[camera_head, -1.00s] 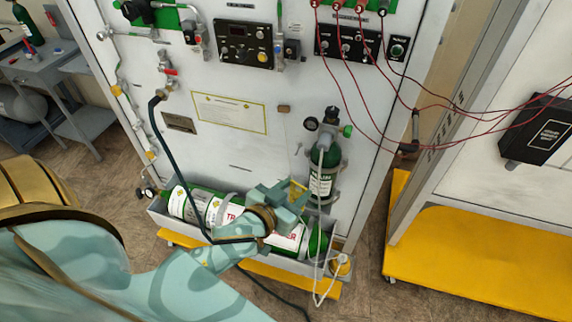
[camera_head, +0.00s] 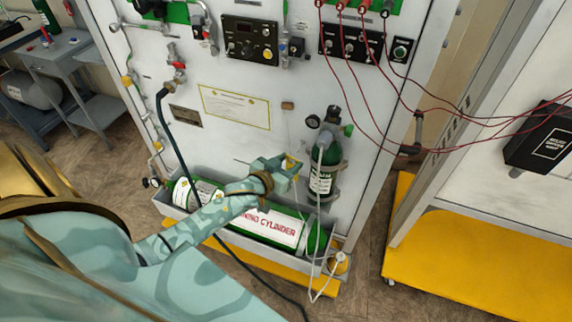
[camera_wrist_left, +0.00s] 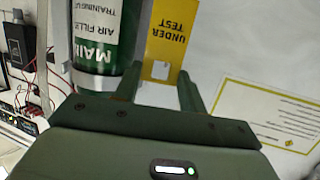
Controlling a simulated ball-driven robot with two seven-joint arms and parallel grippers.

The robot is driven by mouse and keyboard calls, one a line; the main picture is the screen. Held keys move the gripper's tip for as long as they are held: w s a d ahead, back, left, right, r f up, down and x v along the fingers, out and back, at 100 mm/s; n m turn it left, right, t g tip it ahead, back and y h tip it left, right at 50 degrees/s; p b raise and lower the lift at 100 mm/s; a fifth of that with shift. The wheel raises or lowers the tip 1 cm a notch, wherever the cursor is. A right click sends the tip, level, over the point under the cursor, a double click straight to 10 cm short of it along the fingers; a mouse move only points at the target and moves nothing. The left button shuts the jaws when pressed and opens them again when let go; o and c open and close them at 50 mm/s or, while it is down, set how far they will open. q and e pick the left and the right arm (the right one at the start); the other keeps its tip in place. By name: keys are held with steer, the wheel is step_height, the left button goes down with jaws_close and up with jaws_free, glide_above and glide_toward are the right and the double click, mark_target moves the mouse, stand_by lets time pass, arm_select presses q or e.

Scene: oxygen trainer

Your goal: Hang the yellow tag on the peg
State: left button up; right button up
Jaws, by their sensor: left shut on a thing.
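The yellow tag (camera_head: 293,164) is held in my left gripper (camera_head: 284,168), in front of the white panel. In the left wrist view the tag (camera_wrist_left: 166,42) reads "UNDER TEST", upside down, and has a pale hole near the fingers. The left gripper (camera_wrist_left: 158,88) is shut on the hole end of the tag. A small brown block (camera_head: 288,105) is on the panel above the gripper; I cannot tell whether it is the peg. No peg is clear in the left wrist view. My right gripper is out of view.
A small green cylinder (camera_head: 325,176) is mounted just right of the gripper. A large green cylinder (camera_head: 272,226) lies in a tray below my left arm. A dark hose (camera_head: 178,142) hangs at left, and red cables (camera_head: 440,112) cross at right.

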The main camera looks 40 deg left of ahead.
arm_select(q)
steer(key=shift+w+a+f+b, duration=0.1)
steer(key=shift+w+a+b, duration=0.1)
steer(key=shift+w+b, duration=0.45)
steer(key=shift+w+a+f+b, duration=0.1)
steer(key=shift+w+a+b, duration=0.15)
steer(key=shift+w, duration=0.7)
steer(key=shift+w+a+f+b, duration=0.15)
steer(key=shift+w+b, duration=0.3)
steer(key=shift+w, duration=0.35)
steer(key=shift+w+a+f, duration=0.15)
steer(key=shift+w+f, duration=0.1)
steer(key=shift+w, duration=0.4)
steer(key=o, duration=1)
